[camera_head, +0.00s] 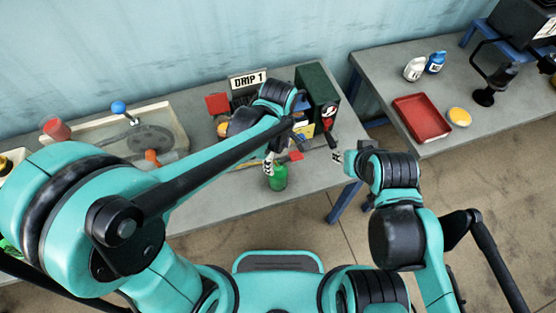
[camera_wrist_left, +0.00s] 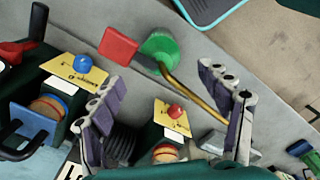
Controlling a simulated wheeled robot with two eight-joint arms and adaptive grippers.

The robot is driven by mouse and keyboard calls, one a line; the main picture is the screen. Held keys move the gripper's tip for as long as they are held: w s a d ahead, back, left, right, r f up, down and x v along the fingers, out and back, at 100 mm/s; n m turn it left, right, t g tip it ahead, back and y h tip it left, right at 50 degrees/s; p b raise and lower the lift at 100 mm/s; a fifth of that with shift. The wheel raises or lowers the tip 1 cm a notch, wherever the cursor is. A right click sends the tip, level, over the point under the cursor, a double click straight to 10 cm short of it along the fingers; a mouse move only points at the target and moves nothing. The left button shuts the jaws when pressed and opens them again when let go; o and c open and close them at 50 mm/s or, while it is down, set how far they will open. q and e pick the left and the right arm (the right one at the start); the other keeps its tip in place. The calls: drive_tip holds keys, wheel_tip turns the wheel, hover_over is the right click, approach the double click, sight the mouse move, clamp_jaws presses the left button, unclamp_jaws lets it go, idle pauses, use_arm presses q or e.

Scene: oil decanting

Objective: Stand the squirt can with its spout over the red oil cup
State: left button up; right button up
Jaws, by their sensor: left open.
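The green squirt can (camera_head: 277,178) stands near the front edge of the grey bench in the head view. In the left wrist view the squirt can (camera_wrist_left: 158,46) shows its green body and long brass spout, which runs toward the right finger. A red knob on a yellow plate (camera_wrist_left: 174,111) appears to mark the red oil cup (camera_wrist_left: 166,153), partly hidden below it. My left gripper (camera_head: 268,161) is open, its fingers (camera_wrist_left: 163,80) apart with nothing clasped between them, near the can.
A blue knob (camera_wrist_left: 84,64) on another yellow plate marks a second cup. A red square (camera_wrist_left: 118,46) lies beside the can. A dark green machine (camera_head: 318,92) and the DRIP 1 sign (camera_head: 248,79) stand behind. A red tray (camera_head: 422,118) is on the right table, across a gap.

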use_arm(q)
drive_tip(key=shift+r, duration=0.95)
drive_tip(key=s+a+r+m+t, duration=0.2)
drive_tip(key=a+m, duration=0.4)
drive_tip(key=a, duration=0.3)
drive_tip(key=s+a+r+m+t, duration=0.3)
drive_tip(key=a+r+m+t, duration=0.2)
drive_tip(key=a, duration=0.4)
drive_tip(key=shift+r+m, duration=0.25)
drive_tip(key=shift+m, duration=0.55)
drive_tip(key=shift+d+f, duration=0.1)
wheel_tip(320, 180, down, 6)
drive_tip(key=b, duration=0.6)
drive_tip(key=shift+f, duration=0.25)
drive_tip(key=shift+o, duration=0.5)
